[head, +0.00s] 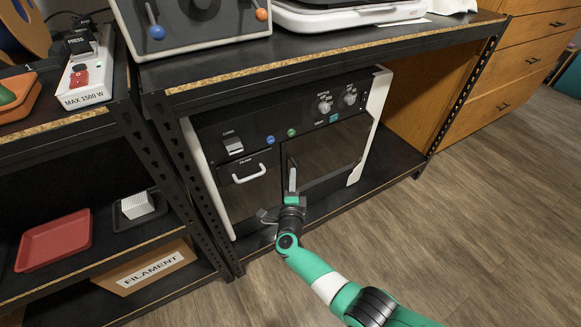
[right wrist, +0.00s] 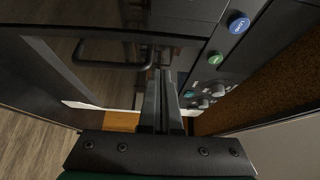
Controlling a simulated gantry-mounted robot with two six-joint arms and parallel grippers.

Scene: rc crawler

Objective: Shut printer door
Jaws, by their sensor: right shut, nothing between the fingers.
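The printer (head: 235,190) stands on the lower shelf, with a black front and white sides. Its dark glossy door (head: 330,150) is on the right half of the front; I cannot tell whether it is ajar or flush. A pale upright bar, apparently the door handle (head: 292,178), shows at its left edge. The handle (right wrist: 112,62) looks dark in the right wrist view. My right gripper (head: 291,200) is low in front of the door's left edge. Its fingers (right wrist: 161,90) are together and empty, close to the door and handle; contact is unclear. My left gripper is out of view.
A drawer with a white handle (head: 248,174) is left of the door. Knobs (head: 337,102) and a blue button (right wrist: 239,23) sit on the panel above. The shelf's black post (head: 185,180) stands left of the printer. The wooden floor (head: 490,230) is clear at right.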

